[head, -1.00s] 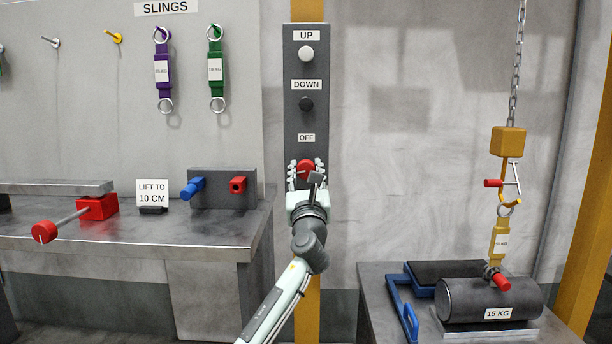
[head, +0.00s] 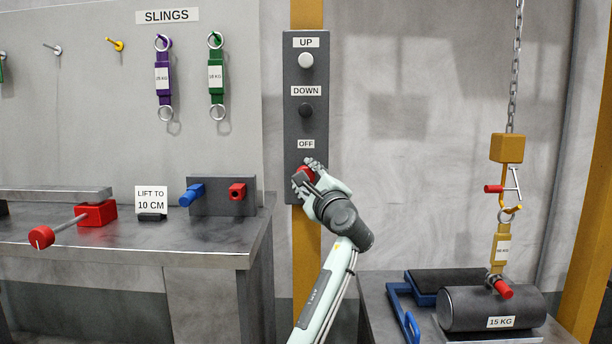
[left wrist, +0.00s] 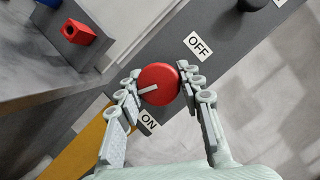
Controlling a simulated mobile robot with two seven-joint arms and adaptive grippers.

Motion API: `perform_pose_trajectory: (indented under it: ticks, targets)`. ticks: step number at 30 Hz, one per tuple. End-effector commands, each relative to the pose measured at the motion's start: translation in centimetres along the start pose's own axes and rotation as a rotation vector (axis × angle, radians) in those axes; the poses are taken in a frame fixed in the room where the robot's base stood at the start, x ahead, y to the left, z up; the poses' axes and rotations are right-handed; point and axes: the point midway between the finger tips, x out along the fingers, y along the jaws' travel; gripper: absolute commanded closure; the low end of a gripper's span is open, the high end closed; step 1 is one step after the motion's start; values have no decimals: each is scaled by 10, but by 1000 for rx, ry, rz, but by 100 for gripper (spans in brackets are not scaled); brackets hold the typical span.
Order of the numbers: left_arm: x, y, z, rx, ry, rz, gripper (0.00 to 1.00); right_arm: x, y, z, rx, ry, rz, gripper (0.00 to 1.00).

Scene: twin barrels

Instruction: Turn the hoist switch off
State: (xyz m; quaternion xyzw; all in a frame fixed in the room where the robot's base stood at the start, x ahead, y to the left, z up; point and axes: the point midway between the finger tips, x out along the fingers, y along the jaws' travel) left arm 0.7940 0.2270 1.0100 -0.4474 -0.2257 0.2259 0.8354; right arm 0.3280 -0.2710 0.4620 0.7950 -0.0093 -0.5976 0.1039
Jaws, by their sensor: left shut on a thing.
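The red switch knob (left wrist: 160,82) sits on the dark control panel (head: 291,115), below the OFF label (head: 306,144). My left gripper (left wrist: 159,84) is shut on the knob, with one finger on each side. In the head view my gripper (head: 305,174) is tilted to the left and covers part of the knob. A pale pointer line on the knob points to the left and slightly down in the left wrist view, away from the OFF label (left wrist: 197,46). The ON label (left wrist: 148,121) shows below the knob, near a finger. My right gripper is not in view.
Above are a white UP button (head: 306,60) and a black DOWN button (head: 306,110). A workbench (head: 190,256) stands on the left. A 15 KG barrel (head: 470,309) is on the right, under the hoist chain (head: 515,70). The wall between is bare.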

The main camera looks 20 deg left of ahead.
Motion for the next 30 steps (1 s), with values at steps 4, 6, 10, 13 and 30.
perform_pose_trajectory:
  ticks: [4,6,10,13,30]
  targets:
    - [0,-1,0,-119,6,51,92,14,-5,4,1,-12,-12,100]
    - [0,-1,0,-167,7,71,92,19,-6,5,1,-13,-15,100]
    - [0,-1,0,-246,11,104,92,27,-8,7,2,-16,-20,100]
    - [0,0,0,-294,12,123,92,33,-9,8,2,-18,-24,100]
    - [0,1,-1,-384,14,159,92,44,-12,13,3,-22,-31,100]
